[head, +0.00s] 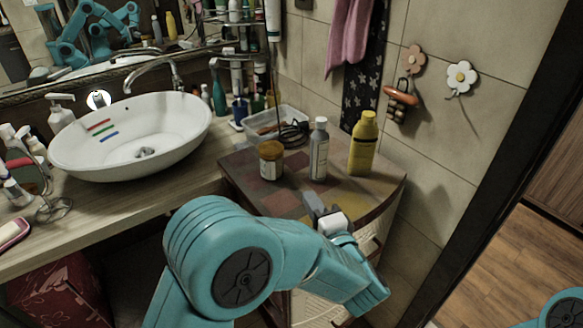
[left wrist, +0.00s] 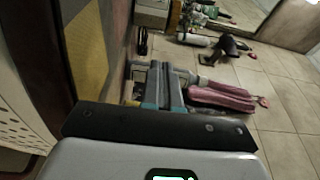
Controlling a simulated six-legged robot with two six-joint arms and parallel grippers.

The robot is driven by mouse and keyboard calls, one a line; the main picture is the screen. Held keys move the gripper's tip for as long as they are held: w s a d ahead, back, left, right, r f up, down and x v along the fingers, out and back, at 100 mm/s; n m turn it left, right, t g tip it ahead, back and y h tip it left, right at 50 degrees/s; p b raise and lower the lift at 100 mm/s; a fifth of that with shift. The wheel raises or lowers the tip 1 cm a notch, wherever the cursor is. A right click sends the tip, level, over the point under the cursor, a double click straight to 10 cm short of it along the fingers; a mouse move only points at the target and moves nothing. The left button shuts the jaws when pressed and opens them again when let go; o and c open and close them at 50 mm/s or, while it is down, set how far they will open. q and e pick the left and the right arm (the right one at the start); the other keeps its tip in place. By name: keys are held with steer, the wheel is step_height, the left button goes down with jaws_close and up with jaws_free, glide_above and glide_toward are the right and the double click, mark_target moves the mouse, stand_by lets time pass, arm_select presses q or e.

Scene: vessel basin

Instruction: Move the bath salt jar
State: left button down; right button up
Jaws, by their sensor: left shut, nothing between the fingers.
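The bath salt jar appears to be the small white jar with an amber lid (head: 270,160). It stands upright on the patterned top of the corner cabinet (head: 240,164). My left gripper (head: 314,204) is at the front part of this cabinet top, to the right of the jar and nearer to me, apart from it. Its fingers are shut with nothing between them. The jar cannot be made out in the left wrist view. My right gripper is out of view; only a bit of teal arm shows at the lower right.
A grey bottle (head: 318,152) and a yellow bottle (head: 363,145) stand right of the jar. A clear bin (head: 286,118) with dark items sits behind. The white basin (head: 132,137) is on the wooden counter at left. Pink towels (head: 349,35) hang on the tiled wall.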

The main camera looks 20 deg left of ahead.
mark_target(278, 163)
arm_select(q)
steer(key=shift+s+d, duration=0.1)
steer(key=shift+d, duration=0.15)
steer(key=shift+w+a+r, duration=0.1)
steer(key=shift+w+a, duration=0.1)
steer(key=shift+a, duration=0.05)
steer(key=p+x, duration=0.1)
steer(key=x, duration=0.7)
steer(key=shift+w+a, duration=0.2)
steer(key=shift+a, duration=0.05)
steer(key=a, duration=0.1)
steer(key=w+a, duration=0.1)
steer(key=a, duration=0.1)
steer(key=shift+w+a+p, duration=0.1)
steer(key=shift+a+p, duration=0.05)
steer(key=shift+p, duration=0.15)
steer(key=shift+a, duration=0.4)
